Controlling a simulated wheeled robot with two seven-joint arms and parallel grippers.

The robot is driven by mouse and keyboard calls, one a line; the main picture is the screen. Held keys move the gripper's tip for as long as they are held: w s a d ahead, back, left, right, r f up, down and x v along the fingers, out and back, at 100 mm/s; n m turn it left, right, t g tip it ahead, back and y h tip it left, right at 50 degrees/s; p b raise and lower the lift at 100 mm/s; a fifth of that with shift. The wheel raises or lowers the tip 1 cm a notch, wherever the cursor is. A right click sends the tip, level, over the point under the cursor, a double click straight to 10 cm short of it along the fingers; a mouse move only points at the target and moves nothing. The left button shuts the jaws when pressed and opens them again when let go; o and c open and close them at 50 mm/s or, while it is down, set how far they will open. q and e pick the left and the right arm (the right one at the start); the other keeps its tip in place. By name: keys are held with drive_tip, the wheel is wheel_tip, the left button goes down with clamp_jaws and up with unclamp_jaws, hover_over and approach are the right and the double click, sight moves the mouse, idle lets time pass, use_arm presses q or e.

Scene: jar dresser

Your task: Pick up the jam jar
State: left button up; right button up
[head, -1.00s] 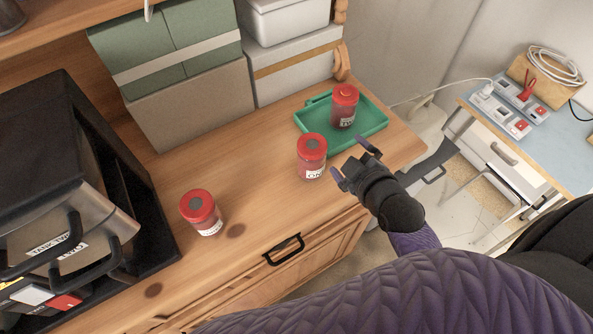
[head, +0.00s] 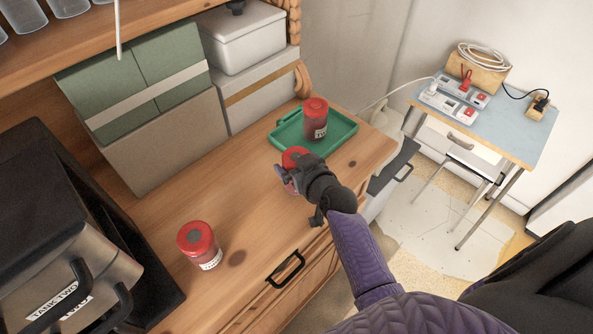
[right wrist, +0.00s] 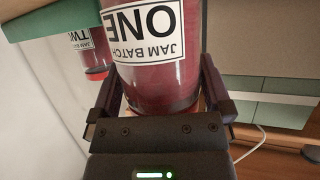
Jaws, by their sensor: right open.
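A red-lidded jam jar (head: 296,155) stands on the dresser top, mostly hidden behind my right gripper (head: 287,179) in the head view. In the right wrist view this jar (right wrist: 152,60) is large and its label reads JAM BATCH ONE. My right gripper is open, with one finger on each side of the jar; I cannot tell whether they touch it. A second jar (head: 315,120) stands on the green tray; its label in the right wrist view (right wrist: 95,70) reads JAM BATCH TWO. A third jar (head: 198,246) stands at the left front. My left gripper is out of view.
The green tray (head: 345,134) lies behind the gripper. Storage boxes (head: 165,135) line the back and a black rack (head: 75,190) stands at left. The dresser top between the left jar and the gripper is clear. A blue side table (head: 505,130) is at right.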

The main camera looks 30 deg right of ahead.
drive_tip(key=shift+s+r, duration=0.1)
drive_tip(key=c, duration=1.3)
